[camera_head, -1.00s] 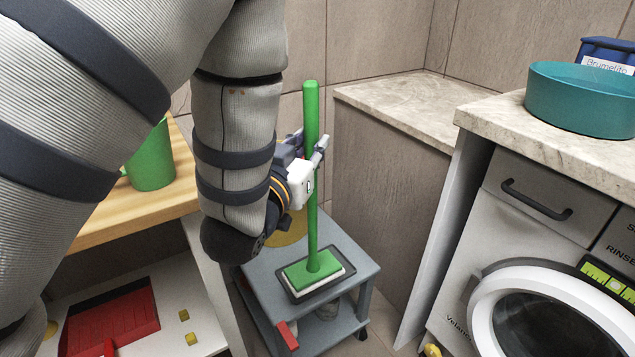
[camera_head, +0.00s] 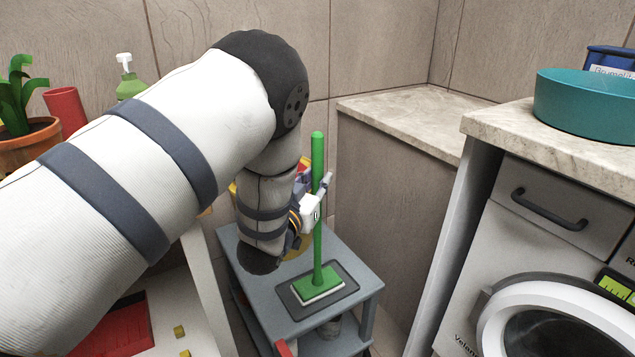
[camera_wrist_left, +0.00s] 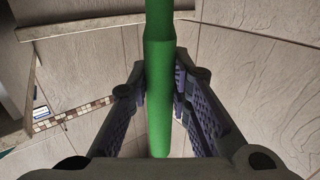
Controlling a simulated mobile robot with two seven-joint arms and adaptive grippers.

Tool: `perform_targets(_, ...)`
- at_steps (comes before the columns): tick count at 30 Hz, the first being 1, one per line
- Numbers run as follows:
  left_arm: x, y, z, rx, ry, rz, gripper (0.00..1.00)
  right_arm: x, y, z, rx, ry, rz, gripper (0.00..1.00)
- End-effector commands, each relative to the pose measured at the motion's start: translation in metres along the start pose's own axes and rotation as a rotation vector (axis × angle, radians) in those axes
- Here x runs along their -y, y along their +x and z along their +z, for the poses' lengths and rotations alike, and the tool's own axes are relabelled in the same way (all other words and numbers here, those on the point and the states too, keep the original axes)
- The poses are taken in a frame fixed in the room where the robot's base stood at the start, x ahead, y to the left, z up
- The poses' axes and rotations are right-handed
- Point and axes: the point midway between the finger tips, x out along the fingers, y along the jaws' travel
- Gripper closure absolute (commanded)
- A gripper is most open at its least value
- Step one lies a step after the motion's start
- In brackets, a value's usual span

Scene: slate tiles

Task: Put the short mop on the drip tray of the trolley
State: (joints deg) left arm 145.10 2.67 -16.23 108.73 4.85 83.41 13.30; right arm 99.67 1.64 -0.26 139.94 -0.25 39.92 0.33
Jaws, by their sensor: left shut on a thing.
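The short mop (camera_head: 318,240) is green with a flat rectangular head and a pale pad, and it stands upright. My left gripper (camera_head: 319,190) is shut on the upper part of its handle; the handle also shows between the fingers in the left wrist view (camera_wrist_left: 159,85). The mop head is over the dark drip tray (camera_head: 345,278) on the grey trolley (camera_head: 262,308). The head looks to be on or just above the tray; I cannot tell whether it touches. My right gripper is not in view.
A washing machine (camera_head: 545,325) and a counter with a teal basin (camera_head: 590,105) stand at the right. A low cabinet (camera_head: 385,190) is behind the trolley. At the left are a potted plant (camera_head: 25,140), a red cup (camera_head: 65,110) and a soap bottle (camera_head: 128,80).

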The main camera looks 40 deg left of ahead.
Motion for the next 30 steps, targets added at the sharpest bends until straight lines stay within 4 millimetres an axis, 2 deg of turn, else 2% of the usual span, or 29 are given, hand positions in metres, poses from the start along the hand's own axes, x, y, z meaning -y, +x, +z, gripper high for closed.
perform_targets(8,0.000,0.001,0.000,-0.005,0.000,0.000,1.00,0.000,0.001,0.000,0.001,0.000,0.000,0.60)
perform_targets(9,0.000,0.000,0.001,-0.003,0.000,0.000,0.77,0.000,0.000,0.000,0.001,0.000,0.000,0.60)
perform_targets(11,0.000,0.000,0.001,-0.003,0.000,0.000,0.63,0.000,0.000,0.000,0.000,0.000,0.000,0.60)
perform_targets(12,0.000,0.000,0.001,-0.003,0.000,0.000,0.61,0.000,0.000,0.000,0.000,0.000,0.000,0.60)
perform_targets(22,0.000,-0.001,-0.004,-0.003,0.000,0.000,0.61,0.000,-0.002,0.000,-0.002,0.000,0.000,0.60)
perform_targets(26,0.000,-0.025,-0.003,0.002,0.000,-0.001,0.61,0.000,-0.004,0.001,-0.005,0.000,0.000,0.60)
perform_targets(30,0.000,-0.063,-0.003,0.003,0.000,-0.001,0.61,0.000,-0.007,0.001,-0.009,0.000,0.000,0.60)
